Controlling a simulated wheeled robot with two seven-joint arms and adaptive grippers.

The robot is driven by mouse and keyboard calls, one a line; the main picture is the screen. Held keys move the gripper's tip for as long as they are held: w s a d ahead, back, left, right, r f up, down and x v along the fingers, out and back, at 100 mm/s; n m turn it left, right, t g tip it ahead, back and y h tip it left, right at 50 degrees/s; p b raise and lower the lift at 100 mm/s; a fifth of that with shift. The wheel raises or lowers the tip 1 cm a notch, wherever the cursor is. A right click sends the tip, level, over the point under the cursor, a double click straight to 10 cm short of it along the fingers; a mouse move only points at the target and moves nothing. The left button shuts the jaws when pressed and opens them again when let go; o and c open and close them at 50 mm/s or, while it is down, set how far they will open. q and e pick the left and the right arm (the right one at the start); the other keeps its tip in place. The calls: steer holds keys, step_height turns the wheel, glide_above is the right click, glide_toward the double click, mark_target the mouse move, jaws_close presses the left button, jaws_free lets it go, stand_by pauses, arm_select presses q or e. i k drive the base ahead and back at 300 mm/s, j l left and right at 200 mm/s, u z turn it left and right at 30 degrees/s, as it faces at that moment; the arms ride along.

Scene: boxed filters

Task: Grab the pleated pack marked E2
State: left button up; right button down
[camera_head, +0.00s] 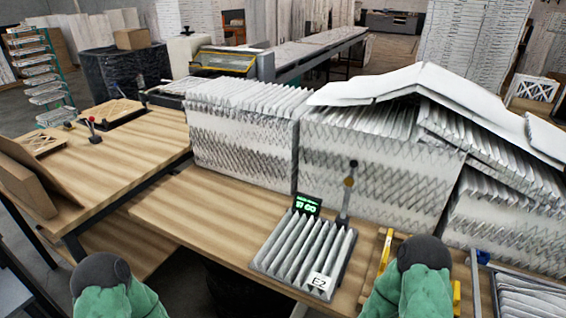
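The pleated pack marked E2 (302,244) lies on the front wooden bench, right of the middle in the head view. It is white with several upright folds, and its white E2 label (319,281) sits at its near right corner. Green-covered parts of my two arms, with dark rounded caps, show at the bottom left and bottom right. The right one is to the right of the pack and apart from it. No gripper fingers show on either side.
A small green-lit display (306,206) and an upright lever (347,190) stand just behind the pack. Large stacks of pleated filters (240,150) fill the bench's back. A yellow-edged wooden frame (382,258) is to the right. The bench (205,215) left of the pack is clear.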

mark_target(267, 255)
steer(key=u, duration=0.8)
steer(key=k+l+u, duration=0.15)
steer(key=l+u, duration=0.2)
steer(key=k+l+u, duration=0.3)
steer(key=l, duration=0.15)
steer(key=k+l+u, duration=0.15)
steer(key=l+u, duration=0.2)
